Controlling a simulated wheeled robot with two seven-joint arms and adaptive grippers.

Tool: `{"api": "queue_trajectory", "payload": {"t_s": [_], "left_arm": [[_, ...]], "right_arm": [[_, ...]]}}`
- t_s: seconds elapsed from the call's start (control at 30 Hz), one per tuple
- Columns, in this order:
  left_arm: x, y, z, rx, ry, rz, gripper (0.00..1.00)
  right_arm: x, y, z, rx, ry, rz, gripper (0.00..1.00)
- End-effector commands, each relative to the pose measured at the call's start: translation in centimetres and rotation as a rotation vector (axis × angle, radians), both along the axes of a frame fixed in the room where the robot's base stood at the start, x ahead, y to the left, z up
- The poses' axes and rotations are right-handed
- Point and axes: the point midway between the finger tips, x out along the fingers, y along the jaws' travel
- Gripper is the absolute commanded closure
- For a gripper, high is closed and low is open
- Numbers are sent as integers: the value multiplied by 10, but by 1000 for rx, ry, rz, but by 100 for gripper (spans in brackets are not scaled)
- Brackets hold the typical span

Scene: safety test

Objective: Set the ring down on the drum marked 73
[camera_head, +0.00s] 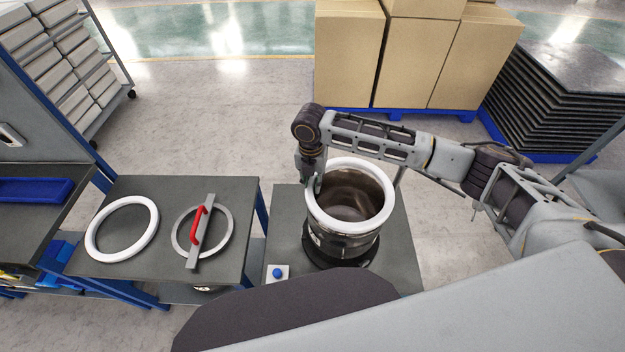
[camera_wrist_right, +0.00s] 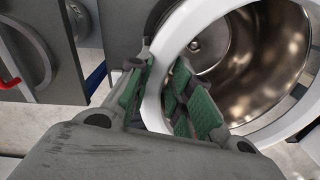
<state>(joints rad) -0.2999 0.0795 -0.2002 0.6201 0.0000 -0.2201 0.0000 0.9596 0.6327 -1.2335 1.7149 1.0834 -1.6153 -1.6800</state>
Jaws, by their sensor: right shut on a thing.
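A white ring (camera_head: 352,229) is over the mouth of the shiny metal drum (camera_head: 340,245) on the middle table. My right gripper (camera_head: 313,183) is shut on the ring's left side. In the right wrist view the ring (camera_wrist_right: 152,108) passes between the green finger pads of my right gripper (camera_wrist_right: 165,95), with the drum's inner wall (camera_wrist_right: 265,55) behind it. I cannot tell whether the ring touches the drum's rim. A label shows on the drum's side, but its number is not readable. My left gripper is out of view.
On the left table (camera_head: 105,188) lie another white ring (camera_head: 93,240) and a metal ring-shaped lid (camera_head: 226,235) with a red handle (camera_head: 198,224). A blue button (camera_head: 277,272) sits on the drum table (camera_head: 398,270). Cardboard boxes (camera_head: 412,60) and stacked black sheets (camera_head: 550,95) stand behind.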

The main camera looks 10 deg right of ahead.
Motion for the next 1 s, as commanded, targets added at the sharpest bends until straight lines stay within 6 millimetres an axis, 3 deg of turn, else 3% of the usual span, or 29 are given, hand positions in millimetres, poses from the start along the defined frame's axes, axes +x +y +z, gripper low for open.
{"api": "queue_trajectory", "payload": {"t_s": [1.0], "left_arm": [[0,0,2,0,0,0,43]], "right_arm": [[1,0,-25,0,0,0,100]]}}
